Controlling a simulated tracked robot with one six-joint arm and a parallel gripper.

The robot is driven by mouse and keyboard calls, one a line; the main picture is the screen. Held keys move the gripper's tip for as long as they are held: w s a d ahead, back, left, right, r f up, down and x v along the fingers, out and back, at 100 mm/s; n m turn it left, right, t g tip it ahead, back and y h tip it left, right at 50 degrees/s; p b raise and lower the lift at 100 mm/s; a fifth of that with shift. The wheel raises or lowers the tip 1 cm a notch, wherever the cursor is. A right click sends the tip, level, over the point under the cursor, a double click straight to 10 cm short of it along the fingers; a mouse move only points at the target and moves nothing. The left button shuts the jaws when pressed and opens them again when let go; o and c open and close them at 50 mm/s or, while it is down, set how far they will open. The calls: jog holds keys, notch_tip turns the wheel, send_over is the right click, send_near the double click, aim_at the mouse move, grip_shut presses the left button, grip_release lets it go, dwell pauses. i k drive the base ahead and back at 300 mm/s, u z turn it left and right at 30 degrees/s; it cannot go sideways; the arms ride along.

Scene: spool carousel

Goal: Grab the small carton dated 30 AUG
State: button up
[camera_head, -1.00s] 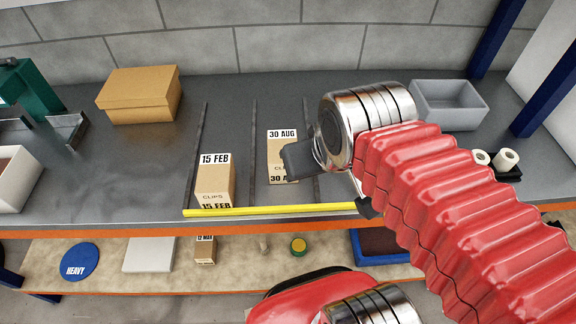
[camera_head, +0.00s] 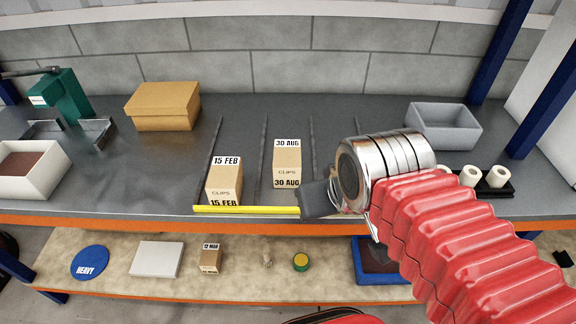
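The small carton dated 30 AUG (camera_head: 287,164) stands upright on the grey worktop, between two dark lane dividers. Its top and front labels both read 30 AUG. My gripper (camera_head: 318,199) is to the right of the carton and nearer the front edge, apart from it in the picture. One dark finger shows; the rest of the gripper is hidden behind my wrist, so its opening cannot be judged. A similar carton dated 15 FEB (camera_head: 224,180) stands in the lane to the left.
A yellow strip (camera_head: 246,210) runs along the front of the lanes. A cardboard box (camera_head: 163,106) stands behind left, a grey bin (camera_head: 444,128) behind right. White rolls (camera_head: 497,176) sit at the right. A small carton marked 12 MAR (camera_head: 210,258) is on the lower shelf.

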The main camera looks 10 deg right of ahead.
aim_at(287, 163)
jog(key=u, duration=3.4)
jog(key=k, duration=0.7)
jog(key=z, duration=0.1)
